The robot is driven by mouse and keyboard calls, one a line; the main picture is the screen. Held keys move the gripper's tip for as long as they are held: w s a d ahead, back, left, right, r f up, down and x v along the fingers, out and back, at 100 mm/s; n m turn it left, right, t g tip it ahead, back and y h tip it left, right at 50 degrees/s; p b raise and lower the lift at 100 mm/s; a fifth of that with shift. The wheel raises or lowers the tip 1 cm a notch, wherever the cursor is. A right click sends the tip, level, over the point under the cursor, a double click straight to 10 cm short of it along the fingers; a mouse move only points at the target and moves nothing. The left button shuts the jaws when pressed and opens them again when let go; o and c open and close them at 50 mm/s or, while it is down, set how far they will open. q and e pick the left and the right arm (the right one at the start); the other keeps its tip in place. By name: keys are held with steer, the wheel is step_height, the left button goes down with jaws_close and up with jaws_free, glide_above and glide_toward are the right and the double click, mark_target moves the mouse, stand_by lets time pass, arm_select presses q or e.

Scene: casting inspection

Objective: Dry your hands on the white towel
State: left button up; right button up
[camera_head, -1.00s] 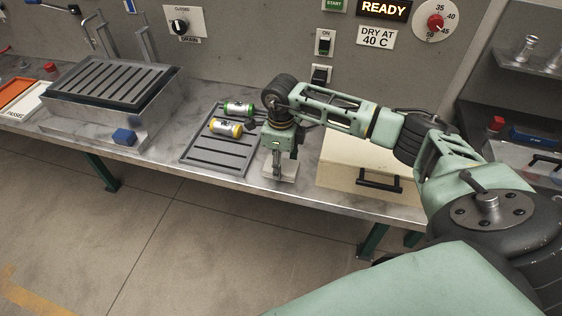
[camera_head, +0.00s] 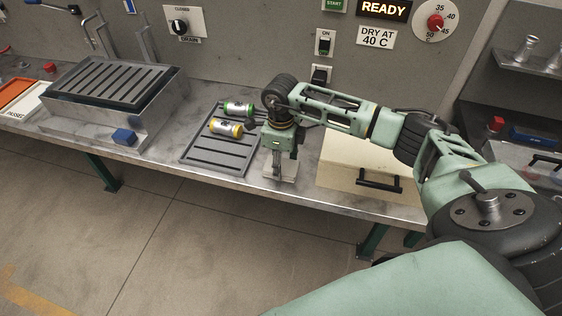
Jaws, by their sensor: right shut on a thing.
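A small, pale, flat piece that looks like the white towel (camera_head: 289,170) lies on the bench top beneath my right gripper. My right gripper (camera_head: 277,176) reaches straight down to it from above, with its fingers shut on it. The gripper body and fingers hide part of the towel, so its exact folds cannot be told. My left gripper is not in view.
A cream box (camera_head: 350,172) with a black handle is close on the right.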

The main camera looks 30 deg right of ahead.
steer(key=o, duration=1.2)
step_height(320, 180, up, 12)
